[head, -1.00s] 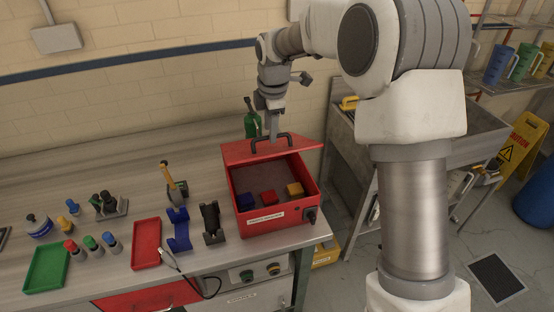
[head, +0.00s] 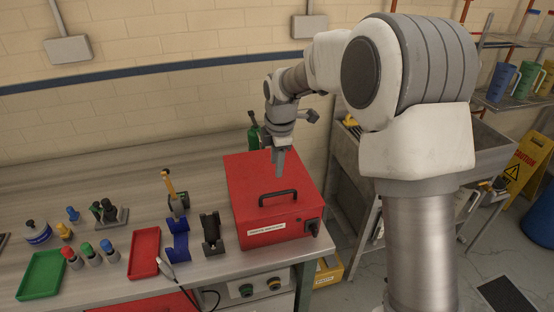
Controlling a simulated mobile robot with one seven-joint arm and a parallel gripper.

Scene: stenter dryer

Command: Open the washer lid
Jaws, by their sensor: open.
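The red washer box (head: 268,231) stands at the right end of the workbench. Its red lid (head: 250,180) lies shut over it, with a dark bar handle (head: 277,193) near the front edge. The inside of the box is hidden. My gripper (head: 279,173) points down over the lid, behind the handle in the picture, and is open. It appears apart from the handle and holds nothing. Whether its fingertips touch the lid I cannot tell.
Left of the box are a black holder (head: 212,232), a blue holder (head: 178,240), a red tray (head: 144,252), a green tray (head: 42,275) and several small bottles. A green bottle (head: 254,135) stands behind the box. A sink (head: 370,160) is to the right.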

